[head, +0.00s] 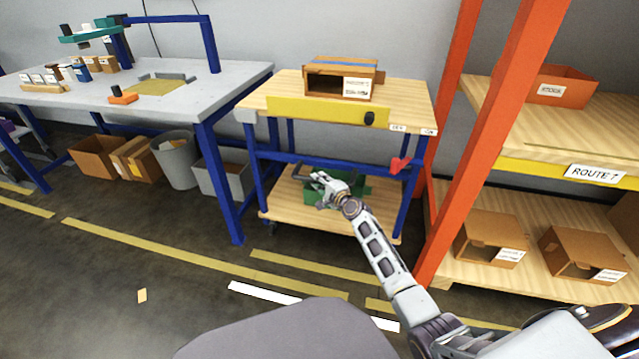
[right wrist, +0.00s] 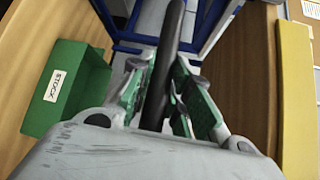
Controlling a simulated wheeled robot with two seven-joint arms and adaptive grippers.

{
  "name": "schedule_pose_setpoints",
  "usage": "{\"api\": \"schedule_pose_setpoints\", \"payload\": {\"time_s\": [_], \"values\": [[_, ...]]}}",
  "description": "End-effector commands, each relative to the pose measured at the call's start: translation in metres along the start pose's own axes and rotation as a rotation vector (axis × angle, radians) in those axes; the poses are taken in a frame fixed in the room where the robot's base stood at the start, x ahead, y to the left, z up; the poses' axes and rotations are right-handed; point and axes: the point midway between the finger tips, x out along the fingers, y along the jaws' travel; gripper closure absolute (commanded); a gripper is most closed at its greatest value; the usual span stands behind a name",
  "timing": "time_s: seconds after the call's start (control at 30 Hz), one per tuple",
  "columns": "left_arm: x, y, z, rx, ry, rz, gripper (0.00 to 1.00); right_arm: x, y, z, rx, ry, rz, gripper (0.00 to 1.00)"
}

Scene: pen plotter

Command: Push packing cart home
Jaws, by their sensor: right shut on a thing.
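The packing cart (head: 275,97) stands in the middle of the head view, between the grey bench and the orange rack. It has a wooden top, a yellow front panel (head: 315,110), a blue frame and a wooden lower shelf. My right gripper (head: 322,186) reaches to the cart's front, below the top. In the right wrist view, its fingers (right wrist: 168,85) are shut around a dark bar, the cart's handle (right wrist: 172,40). A green box marked STOCK (right wrist: 75,90) lies on the lower shelf, partly hidden by my gripper in the head view. My left gripper is not in view.
A cardboard box (head: 340,80) sits on the cart top. The grey bench (head: 225,85) is close at left, with a grey bin (head: 175,160) below. The orange rack post (head: 480,150) is close at right. Yellow and white strips (head: 265,292) mark the open floor in front.

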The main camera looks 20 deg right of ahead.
Motion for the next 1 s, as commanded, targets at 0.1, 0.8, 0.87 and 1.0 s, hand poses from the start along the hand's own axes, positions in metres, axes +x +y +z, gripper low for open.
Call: {"api": "schedule_pose_setpoints", "payload": {"time_s": [0.1, 0.8, 0.87, 1.0], "values": [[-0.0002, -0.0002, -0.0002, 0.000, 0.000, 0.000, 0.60, 0.0007, -0.0062, -0.0047, -0.003, 0.009, -0.010, 1.00], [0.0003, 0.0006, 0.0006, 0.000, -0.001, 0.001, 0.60, -0.0013, -0.0026, -0.0021, -0.001, 0.004, -0.005, 0.59], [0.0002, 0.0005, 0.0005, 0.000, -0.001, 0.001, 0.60, -0.0028, -0.0023, -0.0021, -0.001, 0.004, -0.005, 0.59], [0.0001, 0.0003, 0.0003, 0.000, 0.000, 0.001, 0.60, -0.0088, -0.0026, -0.0017, -0.001, 0.004, -0.006, 0.59]]}}
